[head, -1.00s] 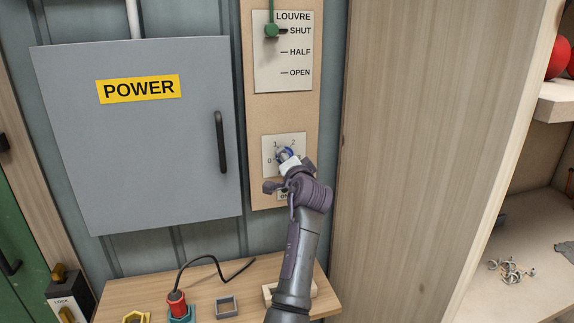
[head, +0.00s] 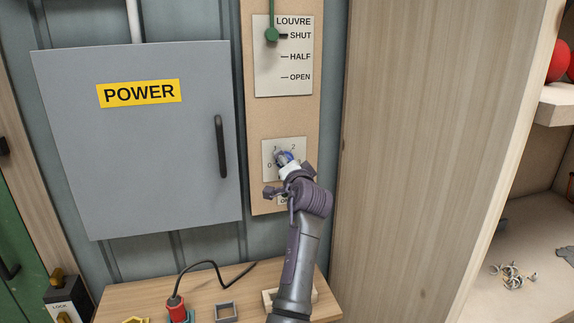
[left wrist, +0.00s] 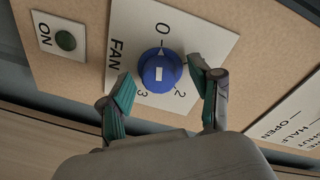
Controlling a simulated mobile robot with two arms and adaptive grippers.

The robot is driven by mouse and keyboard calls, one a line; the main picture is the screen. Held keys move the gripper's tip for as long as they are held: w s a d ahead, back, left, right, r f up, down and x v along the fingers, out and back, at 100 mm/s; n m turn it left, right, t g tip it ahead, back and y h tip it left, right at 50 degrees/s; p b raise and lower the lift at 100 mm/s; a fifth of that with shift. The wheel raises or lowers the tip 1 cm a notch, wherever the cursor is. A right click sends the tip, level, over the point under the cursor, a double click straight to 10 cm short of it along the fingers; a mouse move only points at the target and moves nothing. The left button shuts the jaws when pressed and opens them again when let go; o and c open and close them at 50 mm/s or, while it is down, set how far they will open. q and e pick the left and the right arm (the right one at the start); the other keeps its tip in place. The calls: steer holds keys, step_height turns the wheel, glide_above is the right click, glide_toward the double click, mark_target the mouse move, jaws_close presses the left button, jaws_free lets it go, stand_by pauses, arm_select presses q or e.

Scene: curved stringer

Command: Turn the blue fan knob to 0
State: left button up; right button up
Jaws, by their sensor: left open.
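The blue fan knob (head: 284,157) sits on a white plate (head: 269,146) marked 0 to 3, low on a tan board. In the left wrist view the round blue knob (left wrist: 160,72) carries a white mark, and the FAN plate (left wrist: 128,40) is seen turned. My left gripper (left wrist: 161,73) is open, with one teal-padded finger on each side of the knob and a gap visible beside it. In the head view my left gripper (head: 289,168) partly covers the knob and the plate's right numbers.
The louvre lever (head: 271,34) is above at SHUT. A grey POWER cabinet (head: 140,140) stands left, a wooden panel (head: 420,130) right. A small table (head: 245,292) with parts is below.

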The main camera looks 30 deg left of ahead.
arm_select(q)
steer(key=v, duration=0.7)
steer(key=shift+d, duration=0.15)
steer(key=shift+s, duration=0.15)
